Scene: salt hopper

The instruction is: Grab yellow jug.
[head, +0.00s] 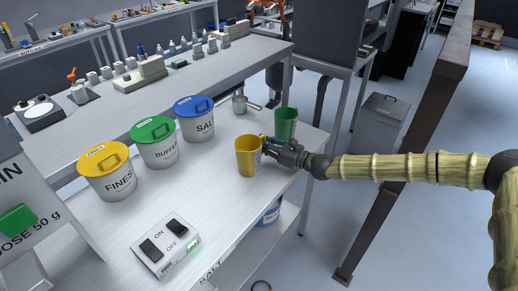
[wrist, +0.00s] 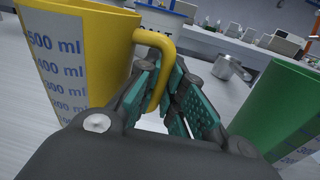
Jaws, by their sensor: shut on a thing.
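The yellow jug (head: 247,158) is at the right end of the white bench in the head view. In the wrist view the yellow jug (wrist: 98,40) fills the left side, its blue volume scale facing me. My gripper (head: 268,146) comes in from the right, and its teal-padded fingers (wrist: 165,95) are shut on the jug's handle (wrist: 164,80). The jug looks upright. I cannot tell whether its base touches the bench.
A green jug (head: 285,122) stands close behind my gripper, at the right in the wrist view (wrist: 282,105). A metal pot (head: 240,104) stands behind. Lidded tubs marked FINES (head: 108,178), BUFFER (head: 156,147) and SALT (head: 196,122) line the left. A switch box (head: 165,246) sits in front.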

